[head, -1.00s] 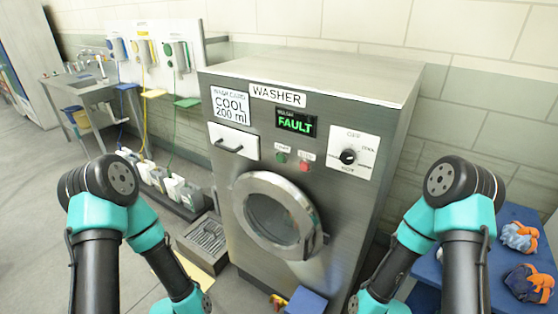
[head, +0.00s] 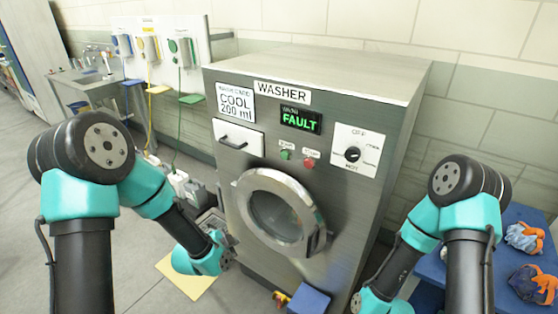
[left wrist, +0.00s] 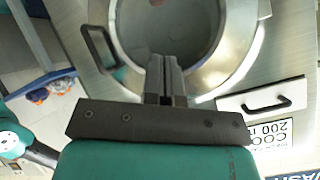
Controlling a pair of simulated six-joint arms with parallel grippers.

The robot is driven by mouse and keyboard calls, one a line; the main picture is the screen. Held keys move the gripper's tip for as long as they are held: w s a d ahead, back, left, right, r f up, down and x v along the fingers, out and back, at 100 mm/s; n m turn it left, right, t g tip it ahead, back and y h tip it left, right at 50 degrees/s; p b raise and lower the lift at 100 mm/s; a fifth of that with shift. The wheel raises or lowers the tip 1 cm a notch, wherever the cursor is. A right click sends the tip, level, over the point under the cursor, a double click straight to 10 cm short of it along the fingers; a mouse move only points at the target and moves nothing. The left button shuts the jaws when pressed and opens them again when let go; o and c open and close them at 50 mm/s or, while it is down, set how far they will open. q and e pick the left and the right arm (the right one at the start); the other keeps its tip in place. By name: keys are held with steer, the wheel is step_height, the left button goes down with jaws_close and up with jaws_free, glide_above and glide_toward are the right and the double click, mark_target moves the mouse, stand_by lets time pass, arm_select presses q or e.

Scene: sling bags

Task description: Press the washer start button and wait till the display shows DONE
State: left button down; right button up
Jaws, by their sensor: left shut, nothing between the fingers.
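The washer (head: 350,95) stands in front of me, its display (head: 300,120) reading FAULT in green. The green start button (head: 285,154) and a red button (head: 309,162) sit below the display, untouched. My left gripper (head: 232,254) is low in front of the washer, left of the round door (head: 278,213) and well below the green button. In the left wrist view my left gripper (left wrist: 165,72) is shut and empty, with the door (left wrist: 205,85) behind its fingers. My right arm reaches down at the right; its fingers are out of view.
The wash card (head: 235,102) reads COOL 200 ml, above a drawer (head: 238,138). A dial (head: 352,154) is right of the display. A blue table (head: 500,268) with orange and blue items stands at the right. A yellow floor patch (head: 190,275) lies at the left.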

mark_target(283, 156)
arm_select(q)
steer(key=w+d+r+m+t+h, duration=0.2)
steer(key=r+m, duration=0.3)
steer(key=r, duration=0.5)
steer(key=w+d+r+m+t+h, duration=0.2)
steer(key=d+r+m, duration=0.3)
steer(key=r, duration=0.5)
steer(key=shift+w+r+m+t, duration=0.3)
steer(key=shift+w+m+t, duration=0.4)
steer(key=shift+w+m, duration=0.1)
steer(key=x, duration=1.3)
steer(key=shift+w+d, duration=0.3)
steer(key=shift+w, duration=0.1)
